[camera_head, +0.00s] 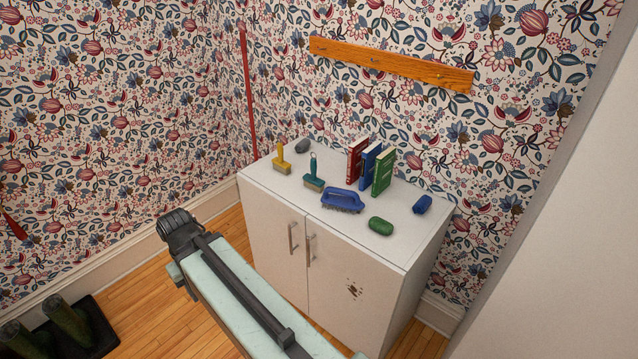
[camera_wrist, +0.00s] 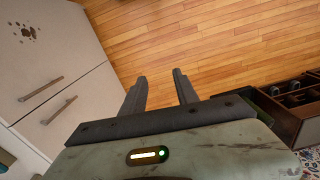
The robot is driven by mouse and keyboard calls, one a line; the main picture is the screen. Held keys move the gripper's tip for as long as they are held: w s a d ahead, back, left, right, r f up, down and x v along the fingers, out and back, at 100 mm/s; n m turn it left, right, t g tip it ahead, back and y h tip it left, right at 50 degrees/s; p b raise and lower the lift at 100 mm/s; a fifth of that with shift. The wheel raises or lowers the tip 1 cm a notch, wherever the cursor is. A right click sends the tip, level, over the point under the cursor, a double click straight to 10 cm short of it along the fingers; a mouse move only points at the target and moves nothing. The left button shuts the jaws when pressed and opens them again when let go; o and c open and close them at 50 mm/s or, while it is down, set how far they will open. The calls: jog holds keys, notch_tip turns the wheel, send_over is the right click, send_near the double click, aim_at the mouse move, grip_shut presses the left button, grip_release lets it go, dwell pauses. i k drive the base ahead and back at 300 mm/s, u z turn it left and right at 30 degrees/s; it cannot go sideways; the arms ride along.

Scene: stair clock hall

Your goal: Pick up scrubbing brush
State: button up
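The scrubbing brush (camera_head: 341,200) has a blue handle and dark bristles. It lies on top of the white cabinet (camera_head: 277,205), near the front edge, with the bristles down and towards the front. My gripper (camera_wrist: 160,84) is open in the wrist view, with nothing between its fingers and the wood floor beyond. In the head view my arm reaches out in front of the cabinet, below its top and left of the brush; the fingers cannot be made out there. The brush is not in the wrist view.
Around the brush stand a teal-handled brush (camera_head: 313,177), a yellow-handled brush (camera_head: 281,160), a grey lump (camera_head: 302,146), three books (camera_head: 383,172), a green oval piece (camera_head: 381,226) and a blue piece (camera_head: 422,204). Boots (camera_head: 67,322) stand at lower left. A dark wooden rack (camera_wrist: 277,100) shows in the wrist view.

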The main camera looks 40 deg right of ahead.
aim_at(351, 201)
jog(key=u, duration=0.05)
jog(key=i, duration=1.1)
jog(key=u, duration=0.05)
